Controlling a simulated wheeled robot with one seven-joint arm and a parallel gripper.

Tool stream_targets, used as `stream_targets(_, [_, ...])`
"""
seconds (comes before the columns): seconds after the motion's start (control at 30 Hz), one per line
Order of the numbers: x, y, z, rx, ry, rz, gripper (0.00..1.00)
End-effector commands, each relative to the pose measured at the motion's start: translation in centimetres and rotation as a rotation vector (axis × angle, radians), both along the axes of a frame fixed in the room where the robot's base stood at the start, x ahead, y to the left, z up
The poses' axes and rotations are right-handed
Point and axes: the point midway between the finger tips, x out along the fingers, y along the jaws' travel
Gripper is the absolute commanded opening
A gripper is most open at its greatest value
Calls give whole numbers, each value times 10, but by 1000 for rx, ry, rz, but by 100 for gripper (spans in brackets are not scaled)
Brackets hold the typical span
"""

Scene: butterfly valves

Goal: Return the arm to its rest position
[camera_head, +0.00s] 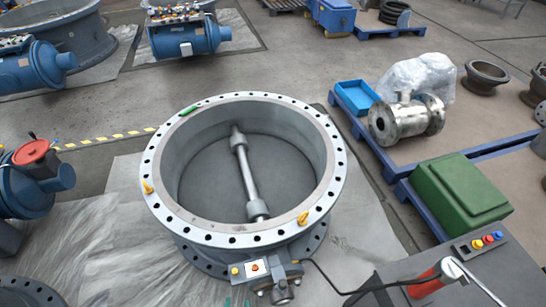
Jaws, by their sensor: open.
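I cannot make out my arm or my gripper in the head view. In the middle stands a large grey butterfly valve body (160,210), a flanged ring with many bolt holes lying flat on the floor. A shaft (246,172) crosses its open inside. Yellow lifting eyes sit on the rim, and a green item (188,110) lies on its far left edge. A small actuator box (256,268) with coloured buttons is on its near side.
A grey cabinet with buttons (480,241) and a red-and-silver item (426,287) are at lower right; a dark cable runs to the valve. A green box (460,195) and steel valve (405,118) stand right. Blue machines (186,40) stand at back left. Bare floor (290,65) lies behind.

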Motion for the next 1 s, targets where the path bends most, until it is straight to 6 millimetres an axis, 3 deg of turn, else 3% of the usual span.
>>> stream_targets(0.03, [-13, -9, 8, -4, -32, 6, 41])
stream_targets(0.27, [-50, -46, 67, -53, -224, 31, 41])
stream_targets(0.7, [-111, -108, 210, -267, -557, 36, 41])
stream_targets(0.83, [-118, -117, 232, -305, -601, 34, 41])
stream_targets(1.0, [-119, -119, 239, -319, -617, 35, 41])
